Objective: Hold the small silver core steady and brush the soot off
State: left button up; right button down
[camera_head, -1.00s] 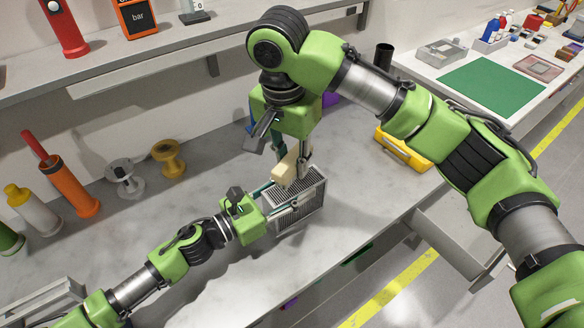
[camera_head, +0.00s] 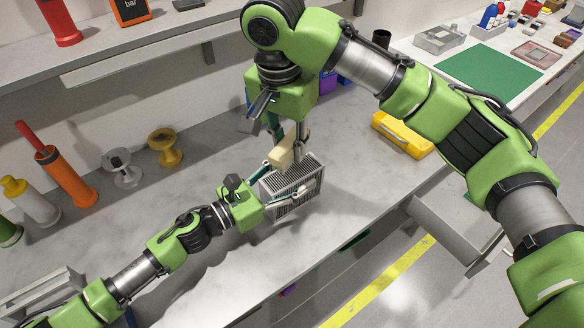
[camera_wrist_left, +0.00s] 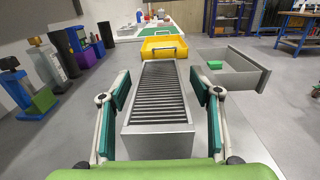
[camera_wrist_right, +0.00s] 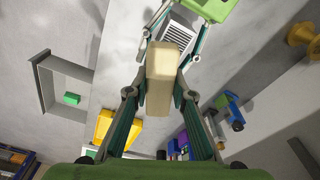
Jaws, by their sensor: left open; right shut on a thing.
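The silver core (camera_head: 282,207) is a box-shaped finned block standing on the grey bench. In the left wrist view the core (camera_wrist_left: 160,92) lies lengthwise between the fingers of my left gripper (camera_wrist_left: 161,76), with a visible gap on each side. The left gripper (camera_head: 284,181) is open around it. The dark slots between the fins show; I cannot tell soot from shadow. My right gripper (camera_head: 289,140) is shut on a cream block-like brush (camera_head: 283,153), just above the core's far left end. The brush (camera_wrist_right: 160,75) fills the middle of the right wrist view; its bristles are hidden.
A yellow bin (camera_head: 402,135) stands to the right, near an open grey drawer (camera_head: 455,228). Spools (camera_head: 165,148) and an orange cylinder (camera_head: 66,178) stand at the back left. The bench front is clear.

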pick_arm(q)
jog(key=shift+a, duration=0.1)
jog(key=shift+s+a+f, duration=0.1)
jog(key=shift+s+a, duration=0.15)
jog(key=shift+a, duration=0.05)
jog(key=v, duration=1.1)
